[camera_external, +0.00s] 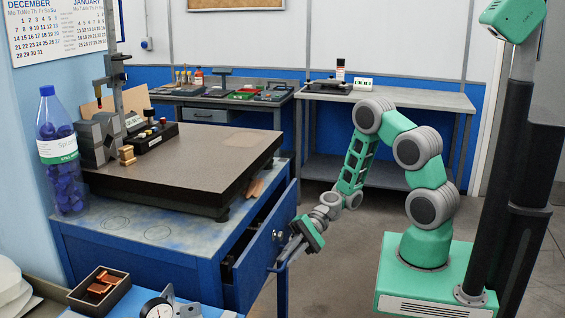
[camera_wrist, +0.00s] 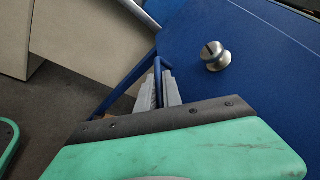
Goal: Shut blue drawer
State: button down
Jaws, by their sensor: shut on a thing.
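The blue drawer (camera_external: 262,262) of the blue cabinet (camera_external: 190,275) stands partly open, with a dark gap showing behind its front. In the wrist view the drawer front (camera_wrist: 255,85) fills the right side, with a round silver knob (camera_wrist: 215,57) on it. My gripper (camera_external: 285,258) is at the drawer front.
A dark stone plate (camera_external: 190,165) with instruments lies on the cabinet. A bottle of blue caps (camera_external: 60,150) stands at its left. An open box of copper pieces (camera_external: 98,290) is in front. Grey benches (camera_external: 385,97) stand along the back wall, with clear floor before them.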

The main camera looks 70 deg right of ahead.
aim_at(278, 247)
jog(key=w, duration=0.4)
jog(key=shift+w, duration=0.1)
jog(key=shift+d, duration=0.1)
jog(key=shift+w+r, duration=0.1)
jog(key=c, duration=1.8)
grip_release()
jog(key=v, duration=0.7)
jog(key=shift+d, duration=0.35)
